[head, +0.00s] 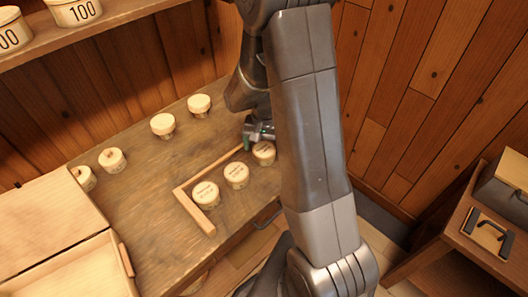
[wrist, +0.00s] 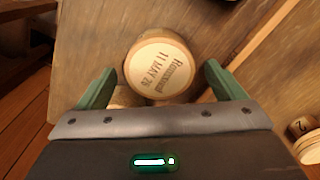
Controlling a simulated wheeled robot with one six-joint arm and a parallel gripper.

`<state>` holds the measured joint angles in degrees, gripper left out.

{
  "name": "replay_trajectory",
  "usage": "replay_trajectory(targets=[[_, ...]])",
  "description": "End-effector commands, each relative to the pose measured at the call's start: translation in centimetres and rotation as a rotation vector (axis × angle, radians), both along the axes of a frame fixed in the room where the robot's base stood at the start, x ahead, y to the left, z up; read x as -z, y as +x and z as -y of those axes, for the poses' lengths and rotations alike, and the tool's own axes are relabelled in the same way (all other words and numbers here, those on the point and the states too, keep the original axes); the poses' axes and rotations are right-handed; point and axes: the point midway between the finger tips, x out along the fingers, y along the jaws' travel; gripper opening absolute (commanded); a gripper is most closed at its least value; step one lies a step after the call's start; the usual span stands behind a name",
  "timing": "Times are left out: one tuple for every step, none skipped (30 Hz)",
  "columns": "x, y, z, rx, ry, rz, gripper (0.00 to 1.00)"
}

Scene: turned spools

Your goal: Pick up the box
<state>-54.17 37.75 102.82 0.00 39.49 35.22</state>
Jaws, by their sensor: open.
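Several small round pale boxes with lids stand on the wooden workbench. Three with printed lids form a row beside an L-shaped wooden strip: one at the right end (head: 264,153), one in the middle (head: 236,175) and one at the left end (head: 206,194). My gripper (head: 259,132) is at the right end of this row, partly hidden by my arm. In the wrist view its green fingers are apart, and a round box (wrist: 160,68) with a date printed on its lid shows between and beyond their tips. I cannot tell whether the fingers touch it. Another box (wrist: 125,97) is partly hidden below it.
More round boxes stand along the back (head: 162,125). A wooden strip (head: 184,202) edges the row. A wooden case (head: 50,225) fills the bench's left end. A shelf (head: 60,40) holds tubs marked 100. Wooden walls stand behind and right. Mid-bench is bare.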

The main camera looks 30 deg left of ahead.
Motion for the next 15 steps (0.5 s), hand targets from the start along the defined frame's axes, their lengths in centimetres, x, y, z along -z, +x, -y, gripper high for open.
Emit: replay_trajectory(targets=[[0.6, 0.0, 0.0, 0.000, -0.003, -0.001, 0.90], [0.9, 0.0, 0.0, 0.000, -0.002, -0.002, 0.90], [1.2, 0.0, 0.0, 0.000, -0.001, -0.001, 0.90], [1.4, 0.0, 0.0, 0.000, -0.001, -0.001, 0.90], [1.6, 0.0, 0.0, 0.000, -0.001, -0.001, 0.90], [1.7, 0.0, 0.0, 0.000, 0.000, 0.000, 0.90], [1.8, 0.0, 0.0, 0.000, 0.000, 0.000, 0.90], [1.8, 0.0, 0.0, 0.000, 0.000, 0.001, 0.90], [1.8, 0.0, 0.0, 0.000, 0.001, 0.001, 0.90], [1.8, 0.0, 0.0, 0.000, 0.001, 0.001, 0.90], [1.8, 0.0, 0.0, 0.000, 0.001, 0.001, 0.90], [1.8, 0.0, 0.0, 0.000, 0.001, 0.001, 0.90], [1.8, 0.0, 0.0, 0.000, 0.001, 0.001, 0.90], [1.8, 0.0, 0.0, 0.000, 0.001, 0.001, 0.88], [1.8, 0.0, 0.0, 0.000, 0.001, 0.001, 0.80]])
